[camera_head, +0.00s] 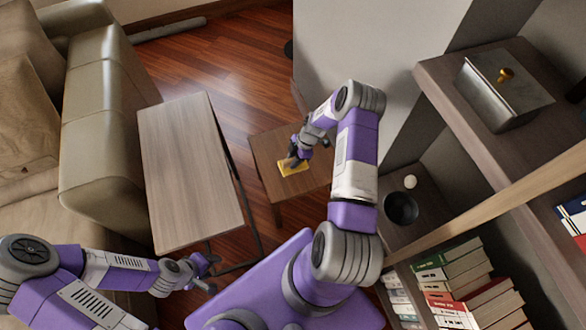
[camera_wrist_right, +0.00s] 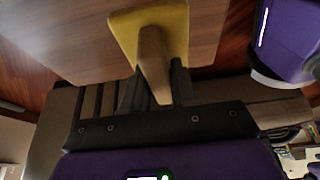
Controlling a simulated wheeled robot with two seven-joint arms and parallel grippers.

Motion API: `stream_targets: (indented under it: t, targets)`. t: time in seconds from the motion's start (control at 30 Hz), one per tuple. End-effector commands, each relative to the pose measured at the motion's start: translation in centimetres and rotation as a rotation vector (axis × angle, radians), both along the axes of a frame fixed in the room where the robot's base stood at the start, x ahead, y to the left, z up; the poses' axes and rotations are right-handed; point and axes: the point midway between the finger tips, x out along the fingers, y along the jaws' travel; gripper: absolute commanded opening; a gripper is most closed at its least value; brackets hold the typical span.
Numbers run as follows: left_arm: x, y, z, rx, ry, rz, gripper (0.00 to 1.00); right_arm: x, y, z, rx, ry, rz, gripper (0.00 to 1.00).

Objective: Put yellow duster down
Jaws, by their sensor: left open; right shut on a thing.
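The yellow duster (camera_head: 294,168) has a flat yellow pad and a wooden handle. It is over the top of a small brown wooden table (camera_head: 268,152); I cannot tell whether the pad touches it. My right gripper (camera_head: 293,157) is shut on the duster's handle. In the right wrist view the duster (camera_wrist_right: 179,27) shows with its handle between the two dark fingers of my right gripper (camera_wrist_right: 156,88), the pad against the wooden tabletop (camera_wrist_right: 70,38). My left gripper (camera_head: 208,272) is open and empty, low at the front edge of the long light-wood table.
The long light-wood table (camera_head: 189,165) is bare, with a beige sofa (camera_head: 103,115) to its left. A shelf on the right holds a metal box (camera_head: 500,90), a dark bowl (camera_head: 401,208) and several books (camera_head: 455,280). A white wall stands behind the small table.

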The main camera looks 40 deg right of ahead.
Motion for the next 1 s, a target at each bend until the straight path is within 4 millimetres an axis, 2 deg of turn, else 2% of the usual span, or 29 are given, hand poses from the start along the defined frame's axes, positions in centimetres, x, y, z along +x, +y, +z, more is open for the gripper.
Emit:
stream_targets:
  t: [0.03, 0.23, 0.43, 0.8, 0.83, 1.0]
  targets:
    - [0.0, 0.0, -0.4, 0.0, 0.0, 0.0, 0.53, 0.1, 0.0, -0.9, 0.0, -0.001, 0.001, 0.03]
    - [0.0, 0.0, -0.9, 0.0, 0.0, 0.0, 0.53, 0.1, 0.0, -2.3, -0.001, -0.002, 0.0, 0.03]
    - [0.0, 0.0, -2.0, 0.0, 0.0, 0.0, 0.53, 0.1, 0.0, -5.1, -0.001, -0.001, 0.001, 0.03]
    - [0.0, 0.0, -1.9, 0.0, 0.0, 0.0, 0.53, 0.1, 0.0, -5.3, 0.0, -0.001, 0.001, 0.03]
    - [0.0, 0.0, -1.9, 0.0, 0.0, 0.0, 0.53, 0.1, 0.0, -5.4, 0.0, -0.001, 0.001, 0.29]
    - [0.0, 0.0, -1.9, 0.0, 0.0, 0.0, 0.53, 0.0, 0.0, -5.4, 0.0, -0.001, 0.001, 0.53]
